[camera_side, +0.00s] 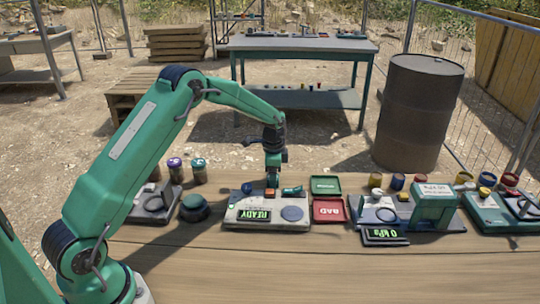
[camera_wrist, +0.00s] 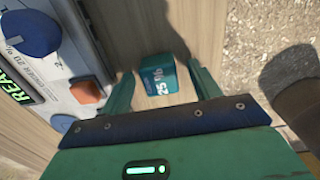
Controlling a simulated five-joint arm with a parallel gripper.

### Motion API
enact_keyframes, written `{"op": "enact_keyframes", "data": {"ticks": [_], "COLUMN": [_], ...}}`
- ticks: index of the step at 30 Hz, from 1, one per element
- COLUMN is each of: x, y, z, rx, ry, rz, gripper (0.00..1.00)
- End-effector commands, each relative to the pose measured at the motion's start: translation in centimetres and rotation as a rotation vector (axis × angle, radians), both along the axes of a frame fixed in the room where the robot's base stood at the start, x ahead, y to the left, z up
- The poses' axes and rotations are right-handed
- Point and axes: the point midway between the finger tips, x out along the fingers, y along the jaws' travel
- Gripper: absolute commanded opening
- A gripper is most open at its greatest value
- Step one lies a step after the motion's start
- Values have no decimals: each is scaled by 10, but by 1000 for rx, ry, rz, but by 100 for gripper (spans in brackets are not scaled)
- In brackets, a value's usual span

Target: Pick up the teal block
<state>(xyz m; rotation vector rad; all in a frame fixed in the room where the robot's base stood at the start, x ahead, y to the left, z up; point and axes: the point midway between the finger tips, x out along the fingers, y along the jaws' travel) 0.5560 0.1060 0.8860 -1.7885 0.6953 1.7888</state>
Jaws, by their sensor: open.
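The teal block (camera_wrist: 157,73) stands on the wooden tabletop in the wrist view, with white markings that look like "25 %". My gripper (camera_wrist: 161,80) is open, with one finger on each side of the block in that picture. I see no contact between the fingers and the block, and cannot tell the height between them. In the side view my gripper (camera_side: 273,180) points down behind the READY device (camera_side: 265,212). A teal shape shows there beside my gripper, but I cannot tell whether it is the block or a finger.
The READY device, with a blue knob (camera_wrist: 32,33) and an orange piece (camera_wrist: 87,91), lies close to my left finger. A green tray (camera_side: 326,185) and a red BAD tray (camera_side: 330,210) sit to its right. The front tabletop (camera_side: 300,265) is clear.

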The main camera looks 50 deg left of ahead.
Motion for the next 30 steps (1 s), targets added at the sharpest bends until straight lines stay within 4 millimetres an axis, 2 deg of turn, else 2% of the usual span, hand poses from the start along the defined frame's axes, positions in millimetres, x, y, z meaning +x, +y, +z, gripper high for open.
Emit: {"op": "enact_keyframes", "data": {"ticks": [16, 17, 24, 30], "x": [0, 0, 0, 0], "y": [0, 0, 0, 0], "z": [-3, -3, -3, -3], "rx": [0, 0, 0, 0], "ry": [0, 0, 0, 0], "rz": [0, 0, 0, 0], "gripper": [62, 58, 13, 13]}}
